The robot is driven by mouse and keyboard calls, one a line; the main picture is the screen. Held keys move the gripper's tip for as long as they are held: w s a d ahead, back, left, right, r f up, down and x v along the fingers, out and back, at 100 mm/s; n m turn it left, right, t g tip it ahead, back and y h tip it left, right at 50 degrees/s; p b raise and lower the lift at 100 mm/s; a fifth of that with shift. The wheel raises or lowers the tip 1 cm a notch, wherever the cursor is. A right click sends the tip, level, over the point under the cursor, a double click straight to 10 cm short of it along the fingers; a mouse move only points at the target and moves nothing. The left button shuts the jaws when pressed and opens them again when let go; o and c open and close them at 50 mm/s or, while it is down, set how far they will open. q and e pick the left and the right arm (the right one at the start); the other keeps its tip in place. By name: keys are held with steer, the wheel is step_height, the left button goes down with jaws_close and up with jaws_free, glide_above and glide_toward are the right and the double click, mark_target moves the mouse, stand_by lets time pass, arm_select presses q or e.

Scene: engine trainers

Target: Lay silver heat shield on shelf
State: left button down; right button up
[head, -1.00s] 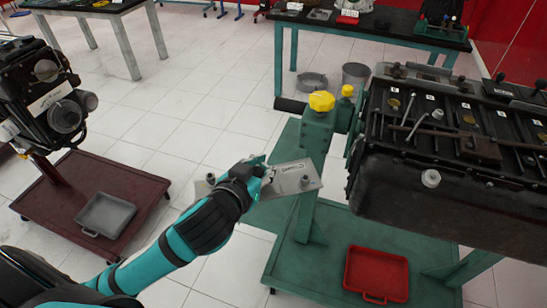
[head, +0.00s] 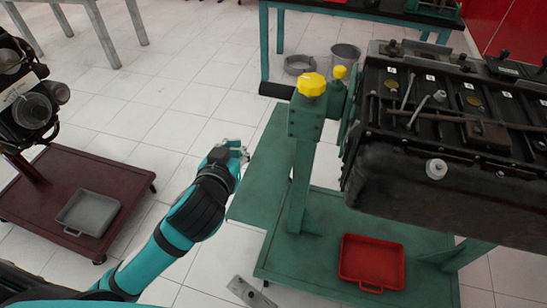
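The silver heat shield (head: 250,292) is a flat grey metal plate at the bottom edge of the head view, left of the green stand's base. It is partly cut off by the frame, and I cannot tell whether it lies on the floor or is in the air. My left gripper (head: 238,152) is open and empty, well apart from the plate. It is beside the left edge of the green shelf (head: 262,175) on the engine stand. The shelf's visible top is bare. My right gripper is not in view.
The green stand's post with a yellow knob (head: 312,85) rises right of the shelf, beside the dark engine (head: 440,170). A red tray (head: 372,262) sits on the stand's base. A maroon cart (head: 110,180) with a grey tray (head: 88,212) stands left. White floor lies between.

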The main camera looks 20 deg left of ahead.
arm_select(q)
steer(key=f+n+g+y+b, duration=0.1)
steer(key=f+n+y+b, duration=0.1)
steer(key=f+b, duration=0.4)
steer(key=w+d+f+n+g+y+b, duration=0.1)
steer(key=f+n+y+b, duration=0.1)
steer(key=f+b, duration=0.5)
steer(key=d+f+n+g+y+b, duration=0.1)
steer(key=f+n+y+b, duration=0.1)
steer(key=f+b, duration=0.5)
steer(key=shift+w+d+f+n, duration=0.1)
steer(key=shift+w+f+n, duration=0.1)
steer(key=shift+f, duration=0.65)
steer(key=shift+w+d+f+n, duration=0.1)
steer(key=shift+w+f+n, duration=0.1)
steer(key=shift+f, duration=0.6)
steer(key=shift+s+d+f+n+y+b, duration=0.2)
steer(key=shift+f+n+y+b, duration=0.15)
steer(key=shift+f+b, duration=0.2)
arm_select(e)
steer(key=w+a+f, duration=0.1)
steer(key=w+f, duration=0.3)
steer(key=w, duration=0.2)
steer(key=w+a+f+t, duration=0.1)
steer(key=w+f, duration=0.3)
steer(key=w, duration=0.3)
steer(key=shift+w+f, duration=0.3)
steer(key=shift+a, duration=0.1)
